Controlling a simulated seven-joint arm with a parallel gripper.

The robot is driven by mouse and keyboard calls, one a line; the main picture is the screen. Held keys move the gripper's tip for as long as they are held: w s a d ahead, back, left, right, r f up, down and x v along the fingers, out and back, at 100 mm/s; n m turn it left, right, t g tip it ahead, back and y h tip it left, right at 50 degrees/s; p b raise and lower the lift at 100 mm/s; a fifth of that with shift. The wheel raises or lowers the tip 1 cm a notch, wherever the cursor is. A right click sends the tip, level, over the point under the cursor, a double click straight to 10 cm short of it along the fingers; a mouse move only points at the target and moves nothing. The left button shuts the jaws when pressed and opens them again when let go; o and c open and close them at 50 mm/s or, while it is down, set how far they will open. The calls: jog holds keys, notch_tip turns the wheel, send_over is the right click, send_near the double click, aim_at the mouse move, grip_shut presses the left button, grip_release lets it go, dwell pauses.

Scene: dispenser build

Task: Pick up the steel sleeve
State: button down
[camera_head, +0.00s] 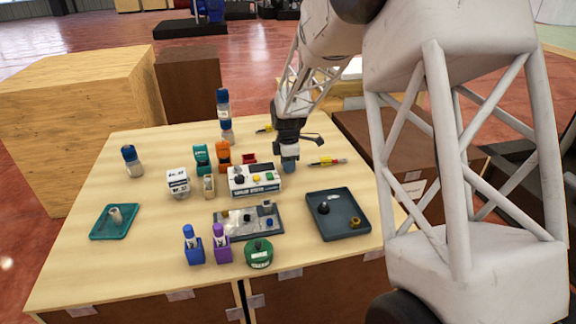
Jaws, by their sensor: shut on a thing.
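My gripper (288,150) points down over the back right of the table, behind the white panel box. It is shut on a small blue-grey piece (290,167) that shows just below its fingers. The piece may be the steel sleeve, but it is too small and too covered to be sure. I cannot tell whether its lower end touches the table. No other part is clearly a steel sleeve.
The white panel box (254,181) stands just in front of my gripper. A yellow-and-red tool (328,162) lies to its right. A dark tray (338,216) holds a black knob and a brass ring. A teal tray (114,222) holds a pale cylinder. Tall blue-capped bottles (223,105) stand behind.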

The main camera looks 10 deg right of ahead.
jog(key=shift+r, duration=0.1)
jog(key=shift+r, duration=0.5)
jog(key=shift+s+r, duration=0.25)
jog(key=shift+r, duration=0.95)
jog(key=s, duration=0.5)
jog(key=s+r, duration=0.1)
jog(key=s, duration=0.9)
jog(key=shift+s+a+r, duration=0.2)
jog(key=shift+s, duration=0.05)
